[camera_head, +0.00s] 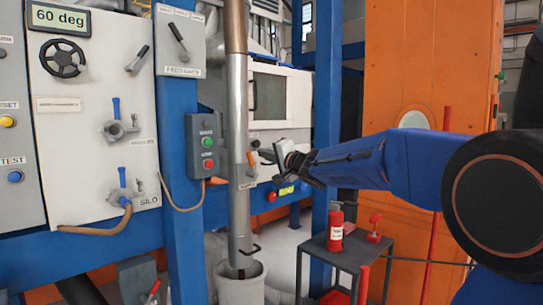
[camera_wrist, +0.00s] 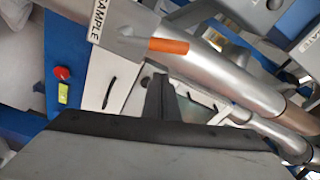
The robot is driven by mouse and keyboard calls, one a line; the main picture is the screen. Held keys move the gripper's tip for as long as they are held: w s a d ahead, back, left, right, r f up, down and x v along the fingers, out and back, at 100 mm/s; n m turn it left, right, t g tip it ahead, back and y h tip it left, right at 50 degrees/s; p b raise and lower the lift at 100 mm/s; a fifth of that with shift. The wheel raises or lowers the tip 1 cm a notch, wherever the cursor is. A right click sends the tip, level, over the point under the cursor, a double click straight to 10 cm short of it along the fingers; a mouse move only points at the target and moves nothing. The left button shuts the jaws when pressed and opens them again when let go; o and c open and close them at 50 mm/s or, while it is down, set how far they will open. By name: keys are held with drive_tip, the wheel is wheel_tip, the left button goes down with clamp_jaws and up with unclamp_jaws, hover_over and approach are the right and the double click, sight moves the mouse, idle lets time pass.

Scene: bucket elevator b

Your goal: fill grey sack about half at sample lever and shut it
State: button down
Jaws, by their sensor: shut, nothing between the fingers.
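The orange grip (camera_wrist: 168,46) also shows in the wrist view, close to a white plate reading SAMPLE (camera_wrist: 98,18). A light grey open-topped container (camera_head: 240,290), which looks like the grey sack, stands under the pipe's lower end. Its contents are hidden. My gripper (camera_head: 268,155) is to the right of the pipe, apart from the lever. In the wrist view my gripper's fingers (camera_wrist: 163,98) are together and empty.
A button box (camera_head: 206,145) hangs on the blue post left of the pipe. A dark trolley (camera_head: 345,255) with a red extinguisher (camera_head: 336,228) stands at the lower right. A silo panel (camera_head: 100,130) with valves fills the left. An orange casing (camera_head: 425,80) stands behind my arm.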

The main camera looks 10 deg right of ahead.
drive_tip(key=shift+s+a+f, duration=0.2)
drive_tip(key=shift+s+a, duration=0.4)
drive_tip(key=shift+s, duration=0.05)
drive_tip(key=shift+s+a+f, duration=0.15)
drive_tip(key=shift+s+a, duration=0.4)
drive_tip(key=shift+s, duration=0.05)
drive_tip(key=shift+a, duration=0.1)
drive_tip(key=shift+s+a+f+n+y, duration=0.15)
drive_tip(key=shift+s+a+n, duration=0.1)
drive_tip(key=shift+a+n, duration=0.25)
drive_tip(key=shift+s+a+f+n+y, duration=0.15)
drive_tip(key=shift+s+a+n, duration=0.15)
drive_tip(key=shift+n, duration=0.4)
drive_tip(key=shift+r, duration=0.1)
